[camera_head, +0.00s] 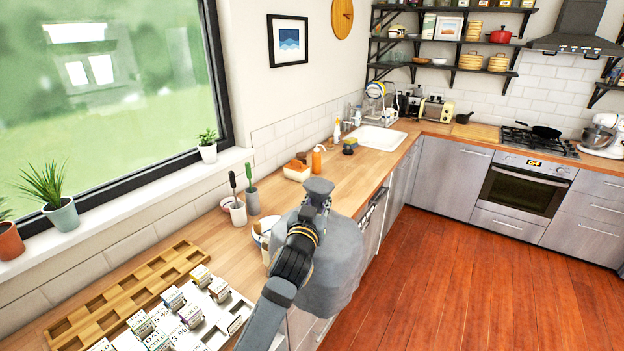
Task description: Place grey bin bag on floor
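The grey bin bag (335,262) is full and rounded, with its gathered top (318,186) pointing up. It hangs upright at the front edge of the worktop, above floor level, and overlaps the counter front in the picture. My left gripper (313,208) is at the neck of the bag and appears shut on it; the fingertips are partly hidden by the bag's top. The wooden floor (430,285) is reddish brown and lies to the right of the bag. My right gripper is not in view.
The worktop (345,170) runs along the left wall, with a utensil pot (238,214) and a white tray of boxes (235,316) near the bag. An oven (520,188) and steel cabinets (450,178) stand at the back. The floor in view is clear.

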